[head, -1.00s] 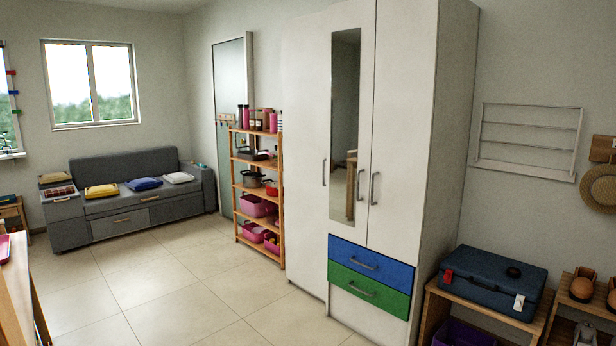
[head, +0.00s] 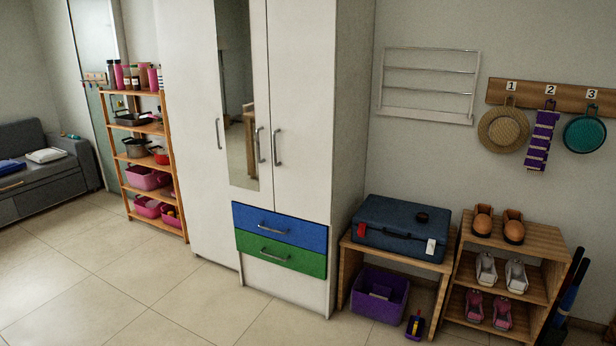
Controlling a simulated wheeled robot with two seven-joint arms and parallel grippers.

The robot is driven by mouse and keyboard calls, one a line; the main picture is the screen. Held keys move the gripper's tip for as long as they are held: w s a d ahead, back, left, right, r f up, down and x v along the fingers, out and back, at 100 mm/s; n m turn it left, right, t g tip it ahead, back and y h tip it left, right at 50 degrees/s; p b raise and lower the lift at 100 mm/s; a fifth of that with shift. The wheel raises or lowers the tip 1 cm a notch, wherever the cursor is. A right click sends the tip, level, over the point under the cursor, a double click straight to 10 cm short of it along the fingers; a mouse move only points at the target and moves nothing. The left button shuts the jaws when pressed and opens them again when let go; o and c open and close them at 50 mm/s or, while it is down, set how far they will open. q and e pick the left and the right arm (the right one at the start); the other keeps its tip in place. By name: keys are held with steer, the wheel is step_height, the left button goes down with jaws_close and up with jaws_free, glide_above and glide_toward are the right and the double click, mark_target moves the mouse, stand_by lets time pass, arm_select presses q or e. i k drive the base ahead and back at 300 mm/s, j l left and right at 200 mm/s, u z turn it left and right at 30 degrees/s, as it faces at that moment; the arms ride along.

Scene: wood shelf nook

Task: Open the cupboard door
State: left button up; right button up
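A tall white cupboard (head: 298,150) stands against the wall near the middle of the head view. Its doors look shut. The middle door carries a narrow mirror (head: 238,100). Metal bar handles sit on the left door (head: 218,133), the mirrored door (head: 259,146) and the right door (head: 277,148). Below the doors are a blue drawer (head: 280,226) and a green drawer (head: 280,252), both closed with bar handles. Neither of my grippers shows in the head view.
A wooden shelf (head: 160,180) with pink bins stands left of the cupboard. Right of it are a bench (head: 345,262) bearing a blue case (head: 400,228), a purple bin (head: 380,295) and a shoe rack (head: 500,262). The tiled floor (head: 130,285) in front is clear.

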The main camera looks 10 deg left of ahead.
mark_target(184, 33)
steer(key=i+j, duration=0.55)
steer(key=i, duration=0.2)
steer(key=i+j, duration=0.55)
steer(key=i, duration=0.2)
steer(key=i+j, duration=0.55)
steer(key=i, duration=0.2)
steer(key=i+j, duration=0.55)
steer(key=i, duration=0.2)
